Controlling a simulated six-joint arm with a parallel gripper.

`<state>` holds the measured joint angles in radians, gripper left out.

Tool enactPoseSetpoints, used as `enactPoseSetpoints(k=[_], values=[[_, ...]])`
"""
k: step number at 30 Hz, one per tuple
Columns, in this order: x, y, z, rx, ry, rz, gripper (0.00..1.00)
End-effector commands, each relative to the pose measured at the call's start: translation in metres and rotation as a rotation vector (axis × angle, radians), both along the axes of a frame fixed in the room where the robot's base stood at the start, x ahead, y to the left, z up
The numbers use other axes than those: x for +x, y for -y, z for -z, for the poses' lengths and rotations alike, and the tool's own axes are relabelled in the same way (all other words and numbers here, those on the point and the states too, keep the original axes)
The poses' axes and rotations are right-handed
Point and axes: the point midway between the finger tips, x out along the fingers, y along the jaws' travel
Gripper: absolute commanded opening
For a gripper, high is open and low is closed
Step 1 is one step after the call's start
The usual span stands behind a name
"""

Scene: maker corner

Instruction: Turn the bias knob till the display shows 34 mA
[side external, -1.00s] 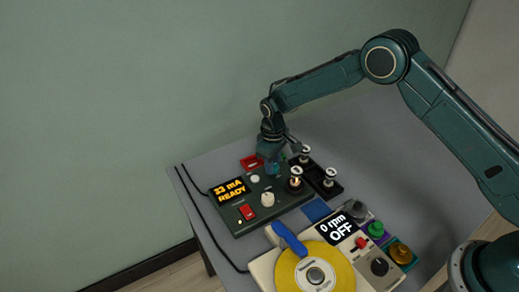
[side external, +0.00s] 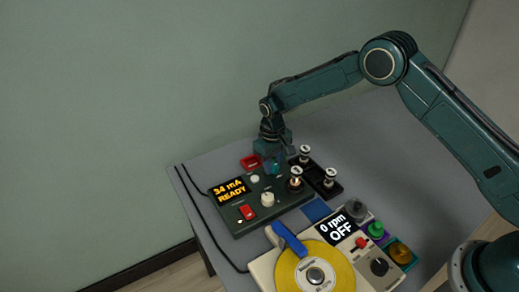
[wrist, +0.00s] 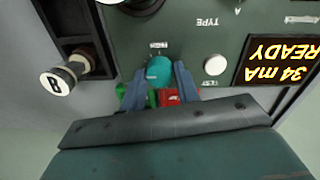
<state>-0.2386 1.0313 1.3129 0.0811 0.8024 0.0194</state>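The bias knob is a teal round knob at the back of the dark green tester panel (side external: 285,205); it shows in the wrist view (wrist: 159,70) and partly in the side view (side external: 272,169). My gripper (wrist: 160,72) has one finger on each side of the knob, and they appear closed on it. In the side view my gripper (side external: 273,160) points down over the knob. The display (side external: 229,190) reads 34 mA and READY in orange; it is upside down in the wrist view (wrist: 283,62).
A white test button (wrist: 215,65) is close beside my right finger. A black tray (side external: 330,190) with tubes stands right of the tester. A red bin (side external: 249,162) is behind it. A spindle machine with a yellow disc (side external: 296,272) shows 0 rpm, OFF, in front.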

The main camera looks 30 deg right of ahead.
Motion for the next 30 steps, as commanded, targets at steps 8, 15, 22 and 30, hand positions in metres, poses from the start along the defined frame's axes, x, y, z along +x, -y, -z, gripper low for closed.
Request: enactPoseSetpoints(k=[8, 15, 22, 30], values=[[0.0, 0.0, 0.0, 0.0, 0.0, -0.001, 0.52], [0.001, 0.0, -0.003, 0.0, 0.003, -0.001, 0.52], [0.001, -0.002, -0.021, 0.002, 0.004, -0.001, 0.52], [0.001, -0.004, -0.063, 0.002, 0.005, -0.001, 0.52]])
